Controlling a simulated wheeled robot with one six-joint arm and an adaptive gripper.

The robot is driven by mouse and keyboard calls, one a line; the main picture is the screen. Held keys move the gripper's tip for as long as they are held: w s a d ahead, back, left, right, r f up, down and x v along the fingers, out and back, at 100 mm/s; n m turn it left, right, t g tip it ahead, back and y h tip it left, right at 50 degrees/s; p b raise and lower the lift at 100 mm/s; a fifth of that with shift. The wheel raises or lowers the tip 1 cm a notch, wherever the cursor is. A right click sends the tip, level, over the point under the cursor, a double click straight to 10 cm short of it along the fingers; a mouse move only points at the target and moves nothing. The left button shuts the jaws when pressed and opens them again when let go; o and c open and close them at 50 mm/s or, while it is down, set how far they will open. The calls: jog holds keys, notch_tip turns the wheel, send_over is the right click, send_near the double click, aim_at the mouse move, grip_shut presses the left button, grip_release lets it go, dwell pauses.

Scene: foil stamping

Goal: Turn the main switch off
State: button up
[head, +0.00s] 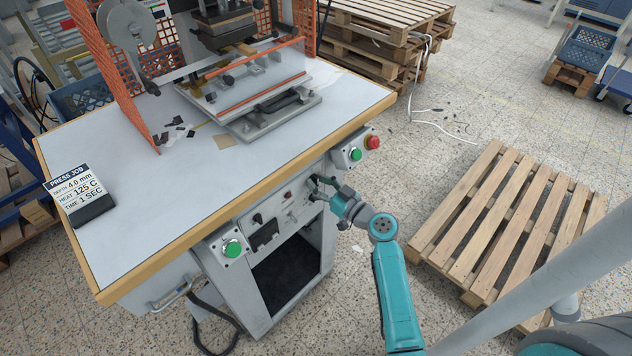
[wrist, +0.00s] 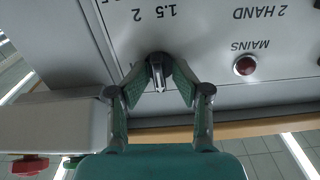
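My gripper (wrist: 158,76) is at the front panel of the press bench (head: 278,206). In the wrist view, a small dark switch knob (wrist: 157,64) sits between the fingertips, and both tips appear to press on its sides. It is at the panel's edge, near the upside-down numbers 1.5 and 2. The fingers hide any label on it. A dark red round lamp (wrist: 245,66) marked MAINS is to its right in that view. In the head view, my gripper (head: 318,184) covers the knob at the panel's upper right.
A green button box (head: 231,248) and a box with a green button and a red button (head: 363,146) flank the panel under the table edge. A job card (head: 75,190) stands on the tabletop. An empty pallet (head: 510,215) lies on the floor to the right.

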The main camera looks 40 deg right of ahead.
jog(key=shift+s+d+f, duration=0.1)
jog(key=shift+s+f, duration=0.05)
jog(key=shift+s, duration=0.1)
jog(key=shift+s, duration=0.55)
jog(key=s, duration=0.8)
jog(key=shift+s+d, duration=0.15)
jog(key=shift+s, duration=0.25)
dwell(0.6)
jog(key=s+a+f+m+g+h, duration=0.1)
jog(key=s+a+f+m+g, duration=0.1)
jog(key=s+a+f, duration=0.5)
jog(key=s+a+f+m+g+h, duration=0.1)
jog(key=s+a+f+g, duration=0.3)
jog(key=a, duration=0.5)
jog(key=s+a+r+n+t, duration=0.1)
jog(key=s+a+r, duration=0.2)
jog(key=s+r, duration=0.2)
jog(key=s+a+r+n+t+y, duration=0.1)
jog(key=s+a+r, duration=0.1)
jog(key=s+r, duration=0.3)
jog(key=s+a+r+n, duration=0.1)
jog(key=s+a+r, duration=0.2)
jog(key=s, duration=0.6)
notch_tip(320, 180, up, 2)
jog(key=shift+a+r+n+t, duration=0.15)
jog(key=shift+a+n+t, duration=0.15)
jog(key=shift+t, duration=0.1)
